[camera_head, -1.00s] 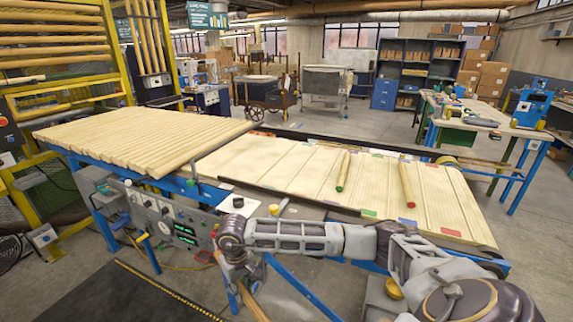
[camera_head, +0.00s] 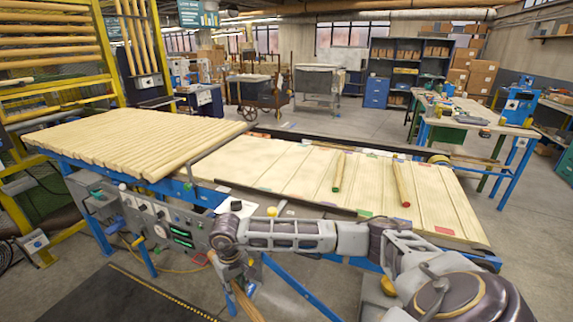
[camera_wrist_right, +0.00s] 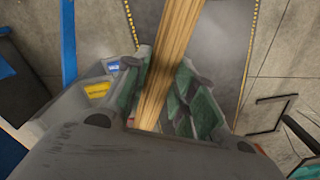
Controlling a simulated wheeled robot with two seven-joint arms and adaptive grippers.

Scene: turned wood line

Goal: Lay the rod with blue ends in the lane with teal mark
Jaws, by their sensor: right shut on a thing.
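My right gripper (camera_head: 236,279) hangs in front of the conveyor's control panel, shut on a pale wooden rod (camera_head: 245,303). The rod also runs between the pads of the right gripper (camera_wrist_right: 168,105) in the right wrist view, where the rod (camera_wrist_right: 175,50) leaves the top of the picture. Its end colours do not show. The grooved lane board (camera_head: 290,175) lies behind my right arm, with small coloured marks along its edges. A green mark (camera_head: 364,213) shows at its front edge; I cannot tell which mark is teal. My left gripper is out of view.
A green-ended rod (camera_head: 339,172) and a red-ended rod (camera_head: 402,184) lie in lanes of the board. A slatted wooden bed (camera_head: 130,138) adjoins it on the left. The control panel (camera_head: 165,228) stands below the front edge. A dark mat (camera_head: 150,297) covers the floor.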

